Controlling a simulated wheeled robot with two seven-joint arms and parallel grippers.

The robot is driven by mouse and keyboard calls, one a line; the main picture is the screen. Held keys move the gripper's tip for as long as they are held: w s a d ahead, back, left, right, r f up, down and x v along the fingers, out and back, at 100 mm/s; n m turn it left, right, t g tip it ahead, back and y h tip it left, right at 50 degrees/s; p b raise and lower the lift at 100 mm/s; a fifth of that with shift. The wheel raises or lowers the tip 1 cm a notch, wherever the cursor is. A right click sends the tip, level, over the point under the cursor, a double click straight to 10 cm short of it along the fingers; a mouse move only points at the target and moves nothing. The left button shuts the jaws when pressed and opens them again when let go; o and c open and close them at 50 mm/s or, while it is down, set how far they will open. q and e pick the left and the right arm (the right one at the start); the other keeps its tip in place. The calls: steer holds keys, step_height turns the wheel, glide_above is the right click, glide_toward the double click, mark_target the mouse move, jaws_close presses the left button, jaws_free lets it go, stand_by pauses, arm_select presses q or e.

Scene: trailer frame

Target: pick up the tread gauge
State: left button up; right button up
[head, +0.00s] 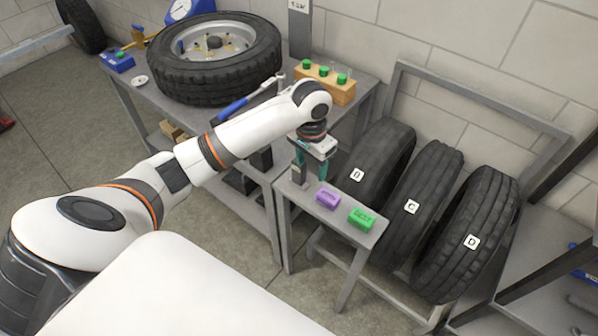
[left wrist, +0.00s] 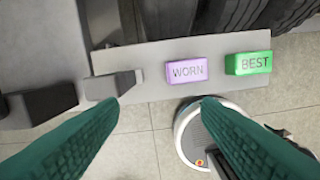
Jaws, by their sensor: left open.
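A small grey upright block (head: 298,174), which looks like the tread gauge, stands at the left end of a narrow grey shelf (head: 336,236). It also shows in the left wrist view (left wrist: 112,85), just beyond the tip of the left-hand finger. My left gripper (head: 301,160), with teal fingers, points down at this end of the shelf. In the left wrist view its fingers (left wrist: 161,103) are apart with nothing between them. The block is not between the fingers; whether a finger touches it I cannot tell. My right gripper is not in view.
A purple WORN block (head: 328,199) and a green BEST block (head: 361,218) sit on the shelf. Tyres marked with letters, such as C (head: 425,195) and D (head: 468,235), lean in a rack behind.

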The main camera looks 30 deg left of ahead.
arm_select(q)
steer(key=shift+n, duration=0.7)
steer(key=w+a+r, duration=0.1)
steer(key=a+r, duration=0.2)
steer(key=w+a+r, duration=0.1)
steer(key=shift+w+a+r, duration=0.15)
steer(key=shift+w+a, duration=0.1)
steer(key=shift+w, duration=0.05)
steer(key=shift+a+f, duration=0.15)
steer(key=shift+f, duration=0.1)
glide_above(299, 173)
steer(key=w, duration=0.2)
steer(key=f, duration=0.5)
steer(key=shift+s+a+f, duration=0.2)
steer(key=shift+a+f, duration=0.05)
steer(key=shift+f, duration=0.15)
steer(key=shift+s+a+f, duration=0.1)
steer(key=shift+a+f, duration=0.05)
steer(key=shift+f, duration=1.2)
steer(key=shift+s+a+f, duration=0.1)
steer(key=shift+f, duration=1.25)
steer(key=shift+w, duration=0.1)
steer(key=c, duration=1.1)
